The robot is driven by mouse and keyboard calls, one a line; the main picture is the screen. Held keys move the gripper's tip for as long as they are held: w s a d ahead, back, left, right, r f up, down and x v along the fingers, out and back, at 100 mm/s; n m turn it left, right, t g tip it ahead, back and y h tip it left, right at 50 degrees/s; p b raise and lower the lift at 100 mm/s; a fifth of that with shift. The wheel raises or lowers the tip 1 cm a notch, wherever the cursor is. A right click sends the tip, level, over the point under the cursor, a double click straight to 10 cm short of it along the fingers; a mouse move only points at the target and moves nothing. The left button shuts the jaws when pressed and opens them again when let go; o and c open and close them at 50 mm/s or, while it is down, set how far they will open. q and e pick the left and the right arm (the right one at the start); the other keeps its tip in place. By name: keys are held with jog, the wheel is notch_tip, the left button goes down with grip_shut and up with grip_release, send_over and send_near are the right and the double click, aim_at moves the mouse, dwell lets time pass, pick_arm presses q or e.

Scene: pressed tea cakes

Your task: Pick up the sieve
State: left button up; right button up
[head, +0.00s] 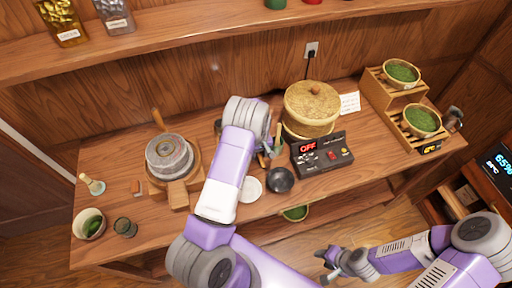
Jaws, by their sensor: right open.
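I cannot make out the sieve for certain. My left arm reaches over the middle of the table and covers part of it. My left gripper (272,146) points down beside the round straw-coloured steamer, among small wooden and green items; its fingers are too hidden to tell whether they hold anything. A dark rounded edge (217,127) shows just left of my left wrist, too little of it to name. My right gripper (323,266) is open and empty, low in front of the table.
The steamer (312,102) stands at the back, behind a control box (322,154) reading OFF. A dark bowl (280,180) and white disc (250,190) lie near the front edge. A stone mill (169,158) stands left. A wooden rack (385,105) with green-filled bowls stands right.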

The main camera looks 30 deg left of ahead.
pick_arm(q)
grip_shut()
jog(key=shift+r, duration=0.1)
